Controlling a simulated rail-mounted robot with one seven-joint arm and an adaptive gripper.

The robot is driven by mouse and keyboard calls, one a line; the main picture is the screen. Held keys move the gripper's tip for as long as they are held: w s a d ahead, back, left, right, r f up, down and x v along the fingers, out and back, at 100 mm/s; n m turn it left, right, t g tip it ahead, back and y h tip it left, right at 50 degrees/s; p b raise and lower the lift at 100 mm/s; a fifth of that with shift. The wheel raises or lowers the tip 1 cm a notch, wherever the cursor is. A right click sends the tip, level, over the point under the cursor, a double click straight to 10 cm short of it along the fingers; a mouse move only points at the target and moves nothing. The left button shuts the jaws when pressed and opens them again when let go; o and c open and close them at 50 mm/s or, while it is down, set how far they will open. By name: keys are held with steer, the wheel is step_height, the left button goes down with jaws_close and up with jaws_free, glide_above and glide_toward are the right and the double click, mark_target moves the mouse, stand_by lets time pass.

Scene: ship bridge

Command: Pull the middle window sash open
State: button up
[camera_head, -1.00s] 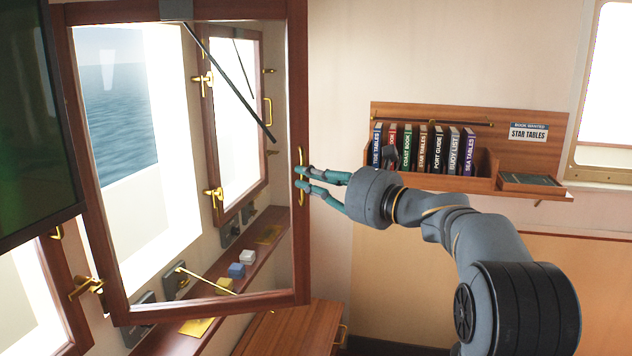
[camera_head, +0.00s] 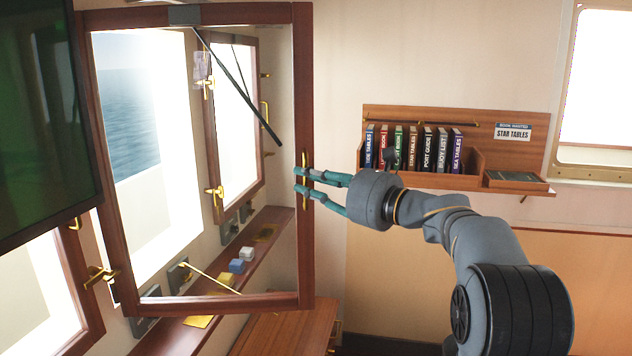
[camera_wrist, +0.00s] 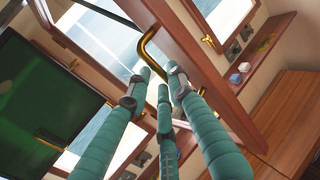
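The middle window sash (camera_head: 304,245) is a dark red-brown wooden frame with glass, swung out well clear of its opening. A brass handle (camera_head: 304,160) stands upright on its free edge. My gripper (camera_head: 298,182) has teal fingers and reaches in from the right to this handle. In the wrist view the brass handle (camera_wrist: 146,43) passes between the fingertips of my gripper (camera_wrist: 162,78), and its lower part is partly hidden by them. The fingers appear closed around it; exact contact is hard to see.
A dark screen (camera_head: 40,120) hangs at the left, near the sash's hinge side. A dark stay rod (camera_head: 235,85) shows at the sash's top. A ledge (camera_head: 265,222) with small blocks runs behind. A bookshelf (camera_head: 488,165) is on the wall behind my arm. A wooden cabinet (camera_head: 290,330) stands below.

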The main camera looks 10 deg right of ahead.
steer(key=shift+o, duration=1.2)
steer(key=shift+s+a, duration=0.15)
steer(key=shift+a, duration=0.55)
steer(key=shift+o, duration=0.8)
steer(key=shift+d+f, duration=0.1)
steer(key=shift+d, duration=0.3)
steer(key=v, duration=1.2)
steer(key=shift+a, duration=0.1)
steer(key=x, duration=1.2)
steer(key=shift+w, duration=0.2)
